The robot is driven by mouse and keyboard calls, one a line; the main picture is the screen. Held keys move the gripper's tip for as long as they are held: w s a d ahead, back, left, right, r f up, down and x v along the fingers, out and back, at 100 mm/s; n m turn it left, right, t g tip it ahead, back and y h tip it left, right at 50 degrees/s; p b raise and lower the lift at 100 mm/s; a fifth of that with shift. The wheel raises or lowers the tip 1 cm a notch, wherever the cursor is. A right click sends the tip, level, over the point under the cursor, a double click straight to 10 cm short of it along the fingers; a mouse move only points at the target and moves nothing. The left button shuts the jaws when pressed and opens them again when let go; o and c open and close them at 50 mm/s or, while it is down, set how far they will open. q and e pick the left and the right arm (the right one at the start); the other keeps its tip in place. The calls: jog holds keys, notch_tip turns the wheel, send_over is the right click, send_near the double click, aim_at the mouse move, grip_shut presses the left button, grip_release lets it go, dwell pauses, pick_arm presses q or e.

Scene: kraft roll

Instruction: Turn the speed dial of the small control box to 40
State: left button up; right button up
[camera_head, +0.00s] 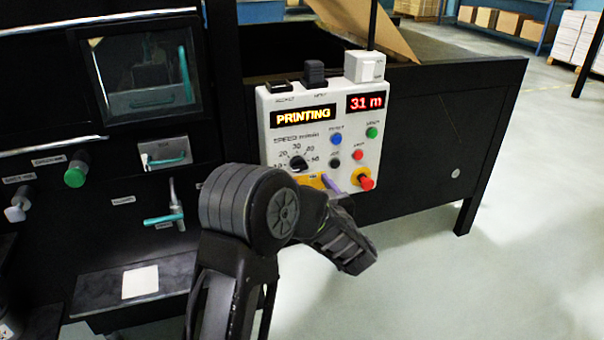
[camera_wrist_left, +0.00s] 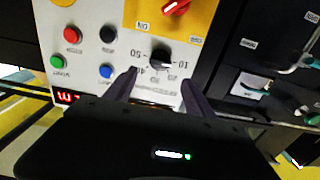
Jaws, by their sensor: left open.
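The small control box (camera_head: 345,120) is a white panel with a PRINTING display and a red readout that looks like 31 m. Its black speed dial (camera_head: 298,163) sits at the lower left, ringed by numbers. In the left wrist view, upside down, the dial (camera_wrist_left: 160,60) lies just beyond the fingertips, in line with the gap between them. I cannot tell exactly where its pointer stands. My left gripper (camera_wrist_left: 158,82) is open and empty, close to the panel. In the head view my left gripper (camera_head: 331,184) is mostly hidden behind its arm. My right gripper is not in view.
Blue, green, black and red buttons (camera_head: 358,155) sit right of the dial. A red switch (camera_head: 365,182) on yellow is below them. A black machine with a green knob (camera_head: 75,173) and teal handles stands at left. Floor at right is clear.

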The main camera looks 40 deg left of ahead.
aim_at(301, 168)
pick_arm(q)
jog(key=x, duration=0.7)
jog(key=shift+w+a+f+b, duration=0.1)
jog(key=shift+w+a+b, duration=0.15)
jog(key=shift+a+b, duration=0.1)
jog(key=shift+c, duration=0.5)
grip_shut()
